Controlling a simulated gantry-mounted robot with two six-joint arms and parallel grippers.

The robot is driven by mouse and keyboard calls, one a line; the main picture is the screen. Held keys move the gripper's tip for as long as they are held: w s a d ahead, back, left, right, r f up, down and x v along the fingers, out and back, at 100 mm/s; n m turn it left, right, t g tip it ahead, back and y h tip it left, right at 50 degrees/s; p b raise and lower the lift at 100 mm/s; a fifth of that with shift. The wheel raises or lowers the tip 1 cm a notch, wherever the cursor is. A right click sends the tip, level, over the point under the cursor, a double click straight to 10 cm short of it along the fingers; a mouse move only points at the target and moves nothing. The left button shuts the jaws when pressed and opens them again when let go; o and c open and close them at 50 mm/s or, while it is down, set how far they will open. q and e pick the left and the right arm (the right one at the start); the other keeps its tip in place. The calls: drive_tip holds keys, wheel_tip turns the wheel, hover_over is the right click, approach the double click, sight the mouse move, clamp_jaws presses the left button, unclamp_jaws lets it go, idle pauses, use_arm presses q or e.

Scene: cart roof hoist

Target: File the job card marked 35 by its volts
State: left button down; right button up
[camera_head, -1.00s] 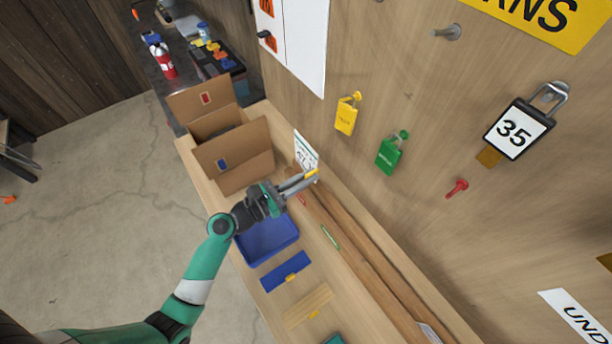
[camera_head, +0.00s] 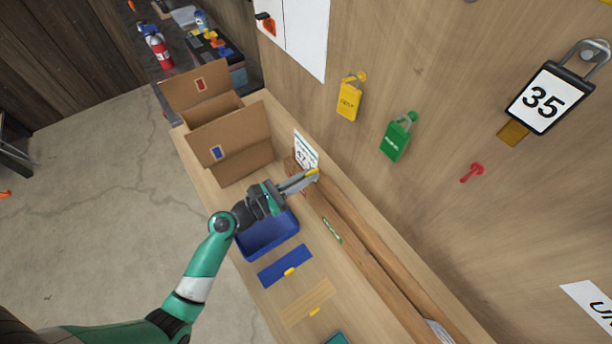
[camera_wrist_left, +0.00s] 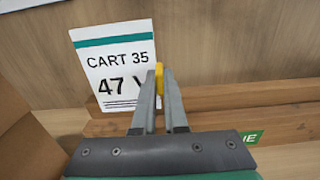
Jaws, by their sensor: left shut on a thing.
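The job card (camera_head: 306,152) is white with a green top band; in the left wrist view the card (camera_wrist_left: 112,62) reads "CART 35" and a "47" followed by a partly hidden letter. It stands nearly upright at the wall side of the bench. My left gripper (camera_head: 311,175) is at its lower right, jaws shut on a small yellow piece at the card's edge, apparently its tab; the fingers (camera_wrist_left: 160,92) cover part of the print. A wooden rail (camera_head: 365,262) with a green label (camera_head: 332,230) runs along the wall just below the card. My right gripper is out of view.
An open cardboard box (camera_head: 232,140) with red and blue tags stands left of the card. A blue tray (camera_head: 268,236) and flat blue (camera_head: 285,262) and wooden (camera_head: 300,305) pieces lie nearer. A black-framed 35 tag (camera_head: 542,98), yellow and green tags and a red peg (camera_head: 471,172) are on the wall.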

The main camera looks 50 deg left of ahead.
use_arm(q)
drive_tip(key=shift+f, duration=0.15)
drive_tip(key=shift+f+b, duration=1.2)
drive_tip(key=shift+f, duration=0.25)
drive_tip(key=shift+c, duration=2)
unclamp_jaws()
drive_tip(key=s+a+p, duration=0.1)
drive_tip(key=s, duration=0.6)
drive_tip(key=shift+r, duration=0.1)
